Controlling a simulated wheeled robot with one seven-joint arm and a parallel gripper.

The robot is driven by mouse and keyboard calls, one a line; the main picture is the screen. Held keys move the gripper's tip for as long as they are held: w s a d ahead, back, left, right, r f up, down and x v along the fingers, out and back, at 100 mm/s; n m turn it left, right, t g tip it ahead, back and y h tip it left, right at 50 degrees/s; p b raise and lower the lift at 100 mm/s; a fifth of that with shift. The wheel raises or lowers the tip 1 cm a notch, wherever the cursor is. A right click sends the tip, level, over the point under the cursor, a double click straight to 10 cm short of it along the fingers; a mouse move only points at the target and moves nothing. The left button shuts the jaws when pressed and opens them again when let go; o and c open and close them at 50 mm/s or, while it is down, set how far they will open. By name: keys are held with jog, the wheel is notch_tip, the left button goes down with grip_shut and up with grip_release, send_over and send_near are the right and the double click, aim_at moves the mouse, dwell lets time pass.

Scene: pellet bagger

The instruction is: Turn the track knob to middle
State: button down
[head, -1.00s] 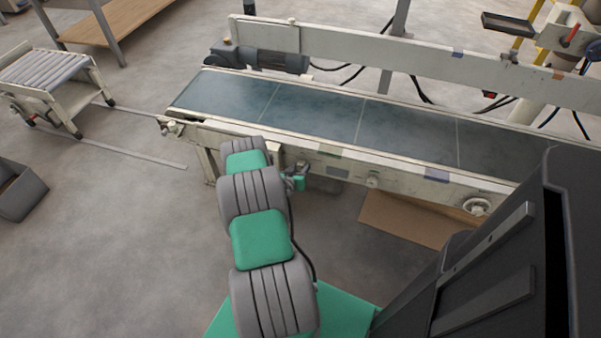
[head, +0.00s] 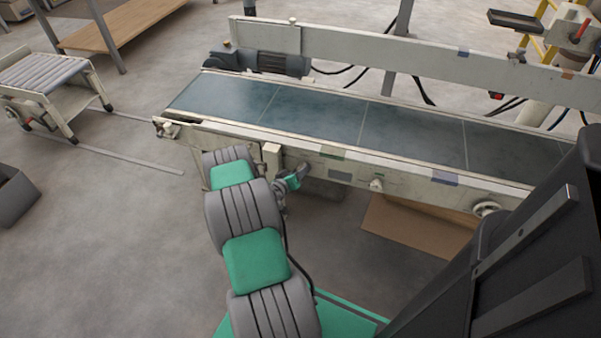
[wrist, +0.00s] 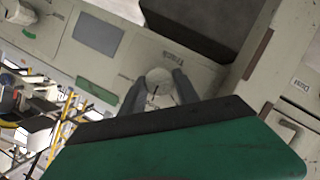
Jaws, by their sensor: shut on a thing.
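A pale round knob (wrist: 158,76) with a dark pointer line sits on the conveyor's side panel in the wrist view. The knob is hidden there behind my gripper and wrist.
Another pale knob (head: 376,185) and a handwheel (head: 486,209) are further right along the rail. A flat brown sheet (head: 415,225) lies on the floor below. A roller stand (head: 45,75) is at the far left.

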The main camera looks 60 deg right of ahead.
jog(key=c, duration=0.9)
grip_release()
jog(key=p+v, duration=0.2)
jog(key=v, duration=0.5)
jog(key=shift+a+r, duration=0.15)
jog(key=shift+a, duration=0.2)
